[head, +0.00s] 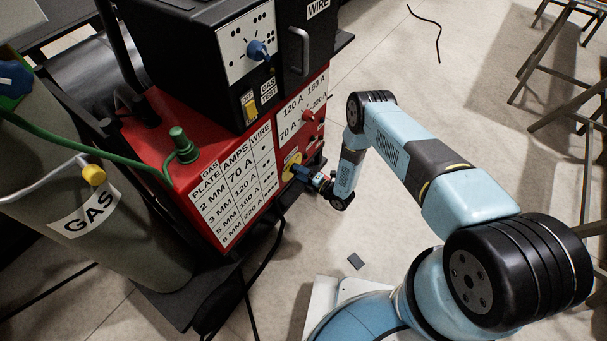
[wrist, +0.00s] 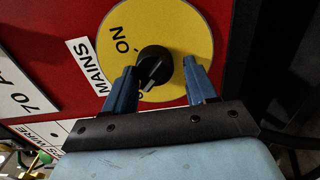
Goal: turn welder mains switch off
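The mains switch is a black knob (wrist: 153,66) on a round yellow plate (wrist: 175,25) on the welder's red front. In the wrist view, "ON" is readable at the plate's upper left. Lettering lower down is mostly hidden by my left finger. I cannot clearly tell which mark the knob points to. My gripper (wrist: 159,65) is open, with one blue finger on each side of the knob. A gap shows between the knob and the right finger; the left finger is closer. In the head view, my gripper (head: 304,173) is at the yellow plate (head: 290,163), low on the welder (head: 150,150).
A grey gas cylinder (head: 95,220) stands left of the welder, with a green hose (head: 85,148). The black wire feeder (head: 215,55) sits on top. A black cable (head: 265,262) hangs below the front. Stools (head: 545,60) stand at right; the floor between is mostly clear.

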